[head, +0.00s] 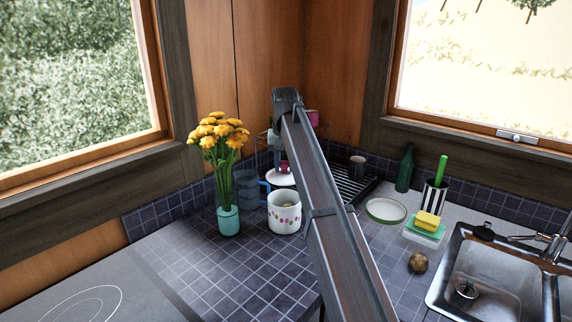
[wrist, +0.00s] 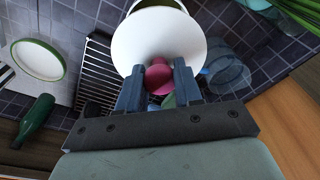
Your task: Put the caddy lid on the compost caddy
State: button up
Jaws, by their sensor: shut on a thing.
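My gripper (head: 281,160) is shut on the pink knob of the caddy lid (head: 281,178), a white disc held roughly level. In the wrist view the lid (wrist: 140,42) hangs below the fingers (wrist: 158,85), with the pink knob (wrist: 158,77) between them. The compost caddy (head: 284,216) is a white pot with pink spots, standing open on the dark tiled counter. In the wrist view only part of its rim (wrist: 184,5) shows at the top edge, partly covered by the lid. The lid is above the caddy's level and offset toward the back wall, apart from it as far as I can tell.
A teal vase of yellow flowers (head: 229,220) and a blue glass jug (head: 246,188) stand left of the caddy. A dish rack (head: 350,185), green-rimmed plate (head: 386,210), green bottle (head: 404,170), sponge (head: 427,220) and sink (head: 490,275) are to the right. My arm hides the middle.

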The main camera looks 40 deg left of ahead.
jog(key=shift+f, duration=3.15)
jog(key=shift+f, duration=0.7)
jog(key=o, duration=1.1)
jog(key=r, duration=0.4)
jog(key=s+r, duration=0.1)
jog(key=r, duration=0.4)
jog(key=d+r, duration=0.1)
jog(key=r, duration=0.3)
jog(key=shift+s+d+r, duration=0.1)
jog(key=shift+s+r, duration=0.05)
jog(key=shift+r, duration=0.2)
